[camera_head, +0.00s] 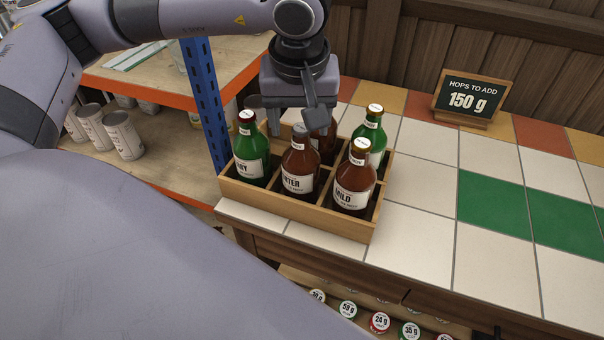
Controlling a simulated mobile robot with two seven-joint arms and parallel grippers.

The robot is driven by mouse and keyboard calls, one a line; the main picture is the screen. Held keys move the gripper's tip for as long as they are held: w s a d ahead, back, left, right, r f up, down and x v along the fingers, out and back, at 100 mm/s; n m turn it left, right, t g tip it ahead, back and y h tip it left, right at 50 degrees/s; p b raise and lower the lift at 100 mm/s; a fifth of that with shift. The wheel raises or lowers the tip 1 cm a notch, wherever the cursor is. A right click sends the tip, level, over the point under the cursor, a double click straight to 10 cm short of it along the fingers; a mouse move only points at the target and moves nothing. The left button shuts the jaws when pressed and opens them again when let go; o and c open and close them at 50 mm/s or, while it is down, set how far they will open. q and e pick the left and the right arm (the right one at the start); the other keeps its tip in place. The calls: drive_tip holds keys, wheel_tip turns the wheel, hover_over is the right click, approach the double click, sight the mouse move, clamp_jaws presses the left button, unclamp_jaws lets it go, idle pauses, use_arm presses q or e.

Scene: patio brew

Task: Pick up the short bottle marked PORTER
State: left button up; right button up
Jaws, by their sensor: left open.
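The short brown bottle whose label reads "RTER", its first letters hidden (299,172), stands upright in the front middle compartment of a wooden crate (330,222). Its cap is pale grey. My left gripper (295,118) is open and points down over the crate, its fingers close above and behind this bottle's cap. I cannot tell whether it touches any bottle. A green bottle (251,155) stands to the left of it, and a brown bottle marked MILD (355,180) to the right. Behind are another brown bottle (326,146), partly hidden by the gripper, and a green bottle (371,135).
The crate stands on a tiled counter (405,235) near its front left edge. A small board reading "HOPS TO ADD 150 g" (468,100) stands at the back. A blue shelf post (205,105) rises left of the crate. The counter's right side is clear.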

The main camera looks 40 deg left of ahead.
sight(301, 166)
use_arm(q)
drive_tip(key=shift+x, duration=1.45)
drive_tip(key=shift+d, duration=0.15)
clamp_jaws()
drive_tip(key=shift+r, duration=0.1)
